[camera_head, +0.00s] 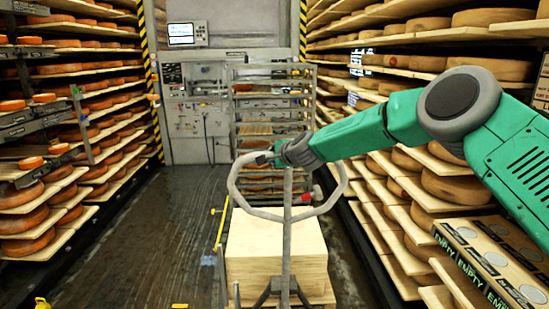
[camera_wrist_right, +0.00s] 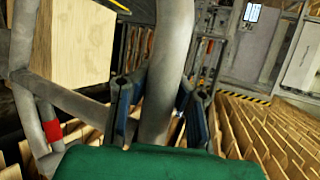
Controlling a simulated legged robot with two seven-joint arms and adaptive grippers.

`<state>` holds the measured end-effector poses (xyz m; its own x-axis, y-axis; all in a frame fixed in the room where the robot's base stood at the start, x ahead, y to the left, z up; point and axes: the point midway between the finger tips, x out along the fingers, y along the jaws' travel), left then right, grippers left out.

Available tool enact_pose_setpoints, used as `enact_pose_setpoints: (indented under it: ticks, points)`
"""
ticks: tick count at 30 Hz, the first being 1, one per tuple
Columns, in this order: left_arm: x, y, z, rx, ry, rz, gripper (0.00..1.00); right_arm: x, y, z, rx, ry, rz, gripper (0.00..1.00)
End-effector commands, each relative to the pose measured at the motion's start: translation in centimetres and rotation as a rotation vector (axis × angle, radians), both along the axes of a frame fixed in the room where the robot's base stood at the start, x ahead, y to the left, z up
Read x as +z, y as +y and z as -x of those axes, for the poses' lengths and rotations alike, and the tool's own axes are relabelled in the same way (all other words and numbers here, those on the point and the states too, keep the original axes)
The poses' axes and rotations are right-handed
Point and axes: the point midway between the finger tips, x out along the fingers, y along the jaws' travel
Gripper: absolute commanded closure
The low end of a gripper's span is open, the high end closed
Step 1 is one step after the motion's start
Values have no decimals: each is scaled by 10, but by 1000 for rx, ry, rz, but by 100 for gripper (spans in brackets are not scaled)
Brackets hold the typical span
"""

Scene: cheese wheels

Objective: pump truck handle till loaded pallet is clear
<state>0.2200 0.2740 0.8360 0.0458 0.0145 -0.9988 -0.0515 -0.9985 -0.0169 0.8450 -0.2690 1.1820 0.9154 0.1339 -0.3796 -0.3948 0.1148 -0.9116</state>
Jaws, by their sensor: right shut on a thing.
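The truck handle (camera_head: 240,203) is a grey loop on an upright shaft (camera_head: 287,235) in the middle of the head view. My right gripper (camera_head: 273,157) is shut on the top bar of the loop. In the right wrist view, the grey handle tube (camera_wrist_right: 168,60) passes between the two fingers of my right gripper (camera_wrist_right: 160,112). The pallet load, a pale wooden block (camera_head: 250,238), stands just behind the shaft and also shows in the wrist view (camera_wrist_right: 80,45). I cannot tell whether its pallet is off the floor. My left gripper is not in view.
Shelves of cheese wheels line the left (camera_head: 110,105) and right (camera_head: 440,190) sides. A wheeled rack (camera_head: 272,128) stands behind the block. Boxes marked EMPTY (camera_head: 490,265) sit at the lower right. The wet dark floor (camera_head: 150,225) on the left is mostly clear.

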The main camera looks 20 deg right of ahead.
Motion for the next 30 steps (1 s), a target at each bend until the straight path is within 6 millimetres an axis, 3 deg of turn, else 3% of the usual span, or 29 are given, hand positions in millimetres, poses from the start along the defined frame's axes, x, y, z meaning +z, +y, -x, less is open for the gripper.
enact_pose_setpoints:
  ticks: [1,8,9,11,12,23,30]
  points:
    - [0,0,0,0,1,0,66,9,7,-1,8,-12,-3,100]
    - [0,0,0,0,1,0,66,9,6,-2,9,-12,-3,100]
    - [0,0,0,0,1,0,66,9,6,-2,9,-12,-3,81]
    - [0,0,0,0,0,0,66,8,5,-2,8,-11,-4,60]
    - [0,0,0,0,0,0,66,8,4,-2,8,-10,-4,57]
    - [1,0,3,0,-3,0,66,1,-6,-1,4,-2,-8,57]
    - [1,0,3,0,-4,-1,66,13,-8,24,4,-3,-10,57]
